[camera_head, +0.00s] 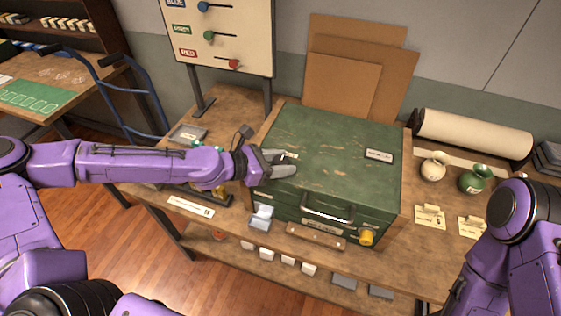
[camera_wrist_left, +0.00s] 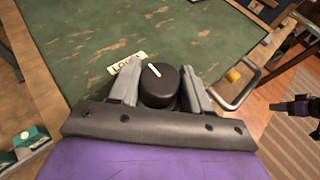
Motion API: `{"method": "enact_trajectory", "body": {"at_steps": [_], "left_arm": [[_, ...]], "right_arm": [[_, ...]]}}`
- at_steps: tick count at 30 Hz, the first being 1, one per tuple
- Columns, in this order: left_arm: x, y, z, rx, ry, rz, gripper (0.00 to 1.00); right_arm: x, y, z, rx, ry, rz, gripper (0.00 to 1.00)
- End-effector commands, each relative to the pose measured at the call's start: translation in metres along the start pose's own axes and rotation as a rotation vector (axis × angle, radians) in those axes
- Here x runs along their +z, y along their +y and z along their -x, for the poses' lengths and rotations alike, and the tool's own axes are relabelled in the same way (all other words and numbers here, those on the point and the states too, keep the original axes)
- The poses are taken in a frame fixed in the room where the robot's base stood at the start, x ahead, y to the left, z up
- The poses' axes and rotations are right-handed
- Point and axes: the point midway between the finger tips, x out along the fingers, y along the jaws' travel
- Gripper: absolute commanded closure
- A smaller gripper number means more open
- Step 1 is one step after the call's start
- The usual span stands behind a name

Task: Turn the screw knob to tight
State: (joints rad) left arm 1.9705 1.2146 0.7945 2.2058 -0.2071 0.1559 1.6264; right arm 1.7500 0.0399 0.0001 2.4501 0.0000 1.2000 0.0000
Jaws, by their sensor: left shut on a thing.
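The screw knob (camera_wrist_left: 160,87) is a round black knob with a white mark on its top, in the left wrist view. It sits on the top of a worn green box (camera_head: 335,155), next to a white label (camera_wrist_left: 127,64) that seems to read LOOSE or LOCK. My left gripper (camera_wrist_left: 160,85) has one grey finger on each side of the knob and is shut on it. In the head view my left gripper (camera_head: 284,162) is over the left part of the box top and mostly hides the knob. My right gripper is out of the head view; only its arm shows at the lower right.
The box stands on a wooden workbench (camera_head: 230,105) and has a front handle (camera_head: 328,214) and a yellow knob (camera_head: 366,238). A paper roll (camera_head: 470,133) and two small vases (camera_head: 433,166) are to the right. A slider board (camera_head: 222,35) stands behind.

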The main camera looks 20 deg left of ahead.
Motion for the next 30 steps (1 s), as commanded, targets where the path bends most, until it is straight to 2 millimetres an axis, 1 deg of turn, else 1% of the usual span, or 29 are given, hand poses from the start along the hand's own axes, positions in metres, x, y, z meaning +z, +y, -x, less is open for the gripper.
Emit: {"method": "enact_trajectory", "body": {"at_steps": [5,11,19,30], "left_arm": [[-0.001,0.0,-0.001,-0.024,0.001,-0.009,0.83],[-0.001,0.0,-0.001,-0.108,0.001,-0.045,0.83],[0.0,0.001,-0.001,-0.318,0.003,-0.135,0.83],[0.001,0.0,-0.002,-0.645,0.005,-0.268,0.83]], "right_arm": [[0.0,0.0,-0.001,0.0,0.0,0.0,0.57],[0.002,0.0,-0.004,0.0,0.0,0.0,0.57],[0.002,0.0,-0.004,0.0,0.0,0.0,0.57],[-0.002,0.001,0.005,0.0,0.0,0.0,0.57]]}}
